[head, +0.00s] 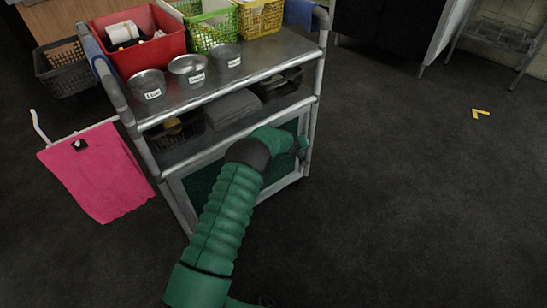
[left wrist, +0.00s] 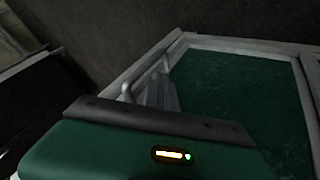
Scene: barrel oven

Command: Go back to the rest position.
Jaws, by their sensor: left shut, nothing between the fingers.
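My left arm, green with a dark elbow joint, reaches up from the bottom in the head view. Its gripper (head: 300,150) is at the front of the cart (head: 238,72), by the right edge of the green lower panel (head: 205,183). The gripper is small and dark there; it is shut and empty. The left wrist view shows the green panel (left wrist: 235,85) in its pale frame, with a metal handle (left wrist: 150,75) at its left edge. My right gripper is in neither view.
The cart top holds labelled metal cups (head: 188,69), a red bin (head: 140,40), and green (head: 208,30) and yellow (head: 260,17) baskets. A pink cloth (head: 97,172) hangs at the left.

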